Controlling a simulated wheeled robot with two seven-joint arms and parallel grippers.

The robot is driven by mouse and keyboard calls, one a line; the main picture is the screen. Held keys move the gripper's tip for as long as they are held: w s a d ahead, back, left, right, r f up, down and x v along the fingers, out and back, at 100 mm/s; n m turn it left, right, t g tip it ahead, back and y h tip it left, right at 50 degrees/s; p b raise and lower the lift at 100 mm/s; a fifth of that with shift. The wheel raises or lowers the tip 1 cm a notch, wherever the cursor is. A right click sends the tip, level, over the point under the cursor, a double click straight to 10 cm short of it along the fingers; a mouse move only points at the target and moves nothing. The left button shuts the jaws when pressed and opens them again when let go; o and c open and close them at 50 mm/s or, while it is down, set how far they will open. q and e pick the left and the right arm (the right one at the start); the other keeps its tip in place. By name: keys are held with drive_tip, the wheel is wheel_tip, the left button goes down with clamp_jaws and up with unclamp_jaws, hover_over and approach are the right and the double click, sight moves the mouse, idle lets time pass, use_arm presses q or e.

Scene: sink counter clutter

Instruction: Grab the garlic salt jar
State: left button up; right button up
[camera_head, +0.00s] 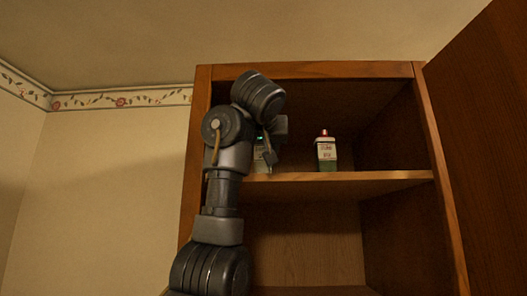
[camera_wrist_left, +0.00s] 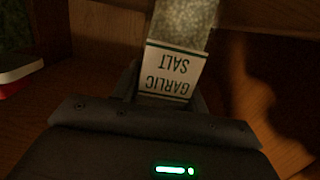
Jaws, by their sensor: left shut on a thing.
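The garlic salt jar (camera_wrist_left: 174,72) shows in the left wrist view, its white label with green print reading upside down and speckled contents above the label. My left gripper (camera_wrist_left: 166,97) is shut on it, with fingers at its sides. In the head view my left gripper (camera_head: 270,146) is at the upper cabinet shelf, at its left part. A jar with a pale label (camera_head: 259,160) shows there, partly hidden behind my gripper and wrist. I cannot tell whether the jar touches the shelf. My right gripper is in neither view.
A bottle with a red cap and green lower part (camera_head: 326,154) stands on the shelf (camera_head: 355,183) to the right. The cabinet door (camera_head: 485,130) is open at the right. A red and white object (camera_wrist_left: 20,68) shows at the wrist view's left edge.

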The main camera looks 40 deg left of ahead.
use_arm(q)
drive_tip(key=shift+w+a+r, duration=0.1)
drive_tip(key=shift+a+r, duration=0.05)
drive_tip(key=shift+r, duration=0.45)
wheel_tip(320, 180, up, 2)
drive_tip(key=f+b+v, duration=0.2)
drive_tip(key=b+v, duration=0.6)
drive_tip(key=v, duration=1)
drive_tip(key=shift+f+b, duration=0.25)
drive_tip(key=shift+b, duration=0.05)
